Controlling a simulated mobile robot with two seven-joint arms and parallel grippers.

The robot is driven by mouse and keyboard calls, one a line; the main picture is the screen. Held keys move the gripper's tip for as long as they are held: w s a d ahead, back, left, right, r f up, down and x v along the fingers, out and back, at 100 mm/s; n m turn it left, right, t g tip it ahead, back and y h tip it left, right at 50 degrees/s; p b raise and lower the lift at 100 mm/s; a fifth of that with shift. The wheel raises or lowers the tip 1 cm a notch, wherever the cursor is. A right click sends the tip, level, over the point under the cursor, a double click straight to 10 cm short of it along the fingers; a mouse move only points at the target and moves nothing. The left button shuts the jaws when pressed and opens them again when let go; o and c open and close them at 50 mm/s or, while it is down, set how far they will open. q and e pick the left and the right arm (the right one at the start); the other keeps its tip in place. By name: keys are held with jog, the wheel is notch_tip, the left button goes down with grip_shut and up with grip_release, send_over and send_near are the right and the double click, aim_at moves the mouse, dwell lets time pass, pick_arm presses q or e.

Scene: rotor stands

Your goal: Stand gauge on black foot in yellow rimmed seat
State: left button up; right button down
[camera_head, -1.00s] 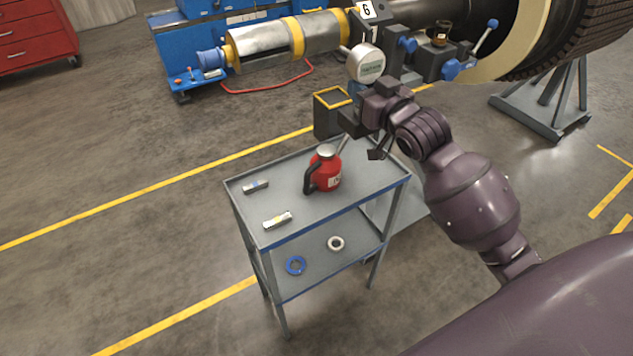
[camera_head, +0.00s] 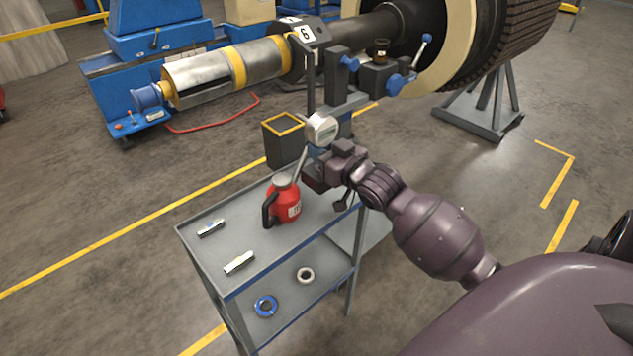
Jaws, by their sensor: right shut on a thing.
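The gauge (camera_head: 322,128) is a round pale dial in a silvery case. My right gripper (camera_head: 320,163) is shut on it and holds it above the far right end of the cart. Its black foot cannot be made out; the gripper and dark parts behind hide the lower end. The yellow rimmed seat (camera_head: 284,126) is the square top of a dark box just beyond the cart. The gauge appears just right of the seat in the picture, apart from it. My left gripper is not in view.
A red can (camera_head: 284,203) with a spout stands on the grey cart (camera_head: 205,262), close below my right gripper. Two small blocks lie on the cart's left part. A blue ring (camera_head: 265,306) and a pale ring (camera_head: 306,275) lie on its lower shelf. The rotor (camera_head: 205,77) lies behind.

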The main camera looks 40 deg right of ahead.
notch_tip(320, 180, down, 3)
jog(key=shift+r+b, duration=0.15)
jog(key=shift+b, duration=0.15)
notch_tip(320, 180, down, 5)
jog(key=shift+r+b, duration=0.1)
jog(key=shift+b, duration=0.6)
jog(key=shift+f, duration=0.4)
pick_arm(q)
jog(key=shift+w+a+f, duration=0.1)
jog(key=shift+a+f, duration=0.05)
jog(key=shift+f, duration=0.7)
pick_arm(e)
jog(key=shift+f, duration=0.15)
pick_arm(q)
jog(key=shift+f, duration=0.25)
pick_arm(e)
jog(key=c, duration=1)
grip_release()
jog(key=shift+f, duration=0.1)
jog(key=shift+o, duration=0.2)
